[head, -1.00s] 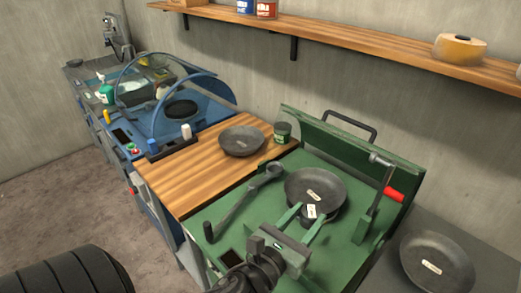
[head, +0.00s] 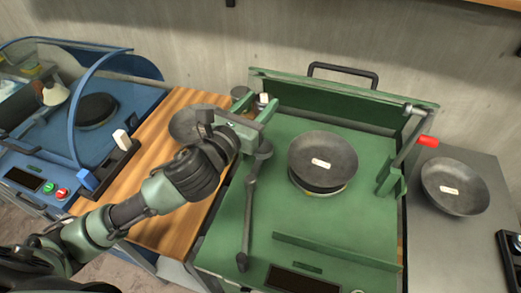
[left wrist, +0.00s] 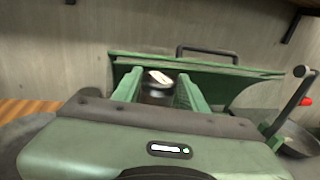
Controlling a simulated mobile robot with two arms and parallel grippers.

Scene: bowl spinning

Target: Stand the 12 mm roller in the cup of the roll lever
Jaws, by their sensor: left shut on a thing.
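My left gripper (head: 257,105) reaches over the left rear of the green bench. It is shut on a small dark roller (left wrist: 158,89) with a white tag; the tag is too blurred to read. In the left wrist view the roller sits between the green fingers (left wrist: 158,83). The roll lever (head: 248,205) is a dark bar lying along the left of the green bench. Its round cup end (head: 264,150) is just in front of the gripper in the picture, and the cup's inside cannot be made out. My right gripper is not in view.
A dark labelled bowl (head: 322,150) sits on a round base on the green bench (head: 300,218). Another bowl (head: 455,180) lies on the grey table. A third bowl (head: 184,124) is partly behind my arm on the wooden top.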

